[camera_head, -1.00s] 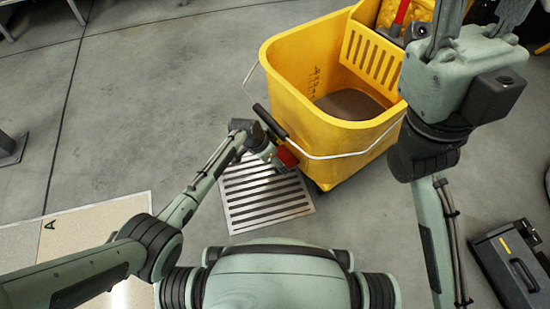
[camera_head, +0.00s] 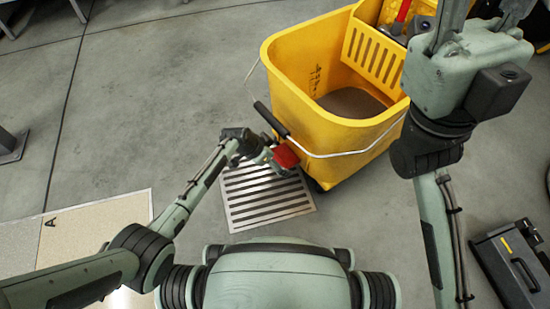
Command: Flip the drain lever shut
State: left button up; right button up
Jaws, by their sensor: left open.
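The red drain lever (camera_head: 286,155) sits low on the near left corner of the yellow mop bucket (camera_head: 350,133). My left gripper (camera_head: 270,157) is at the lever's left side, open. I cannot tell whether it touches the lever, and its fingertips are small and partly hidden from here. My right gripper (camera_head: 476,28) is raised at the upper right, in front of the bucket's right side, with its fingers partly cut off by the top edge. I cannot tell how far its jaws are apart.
A slatted metal floor grate (camera_head: 267,203) lies below my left gripper. The bucket's wire handle with a black grip (camera_head: 271,119) hangs over its near side, close to my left gripper. A black case (camera_head: 512,268) lies at the lower right.

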pick_arm(q)
jog(key=v, duration=1.2)
dwell(0.3)
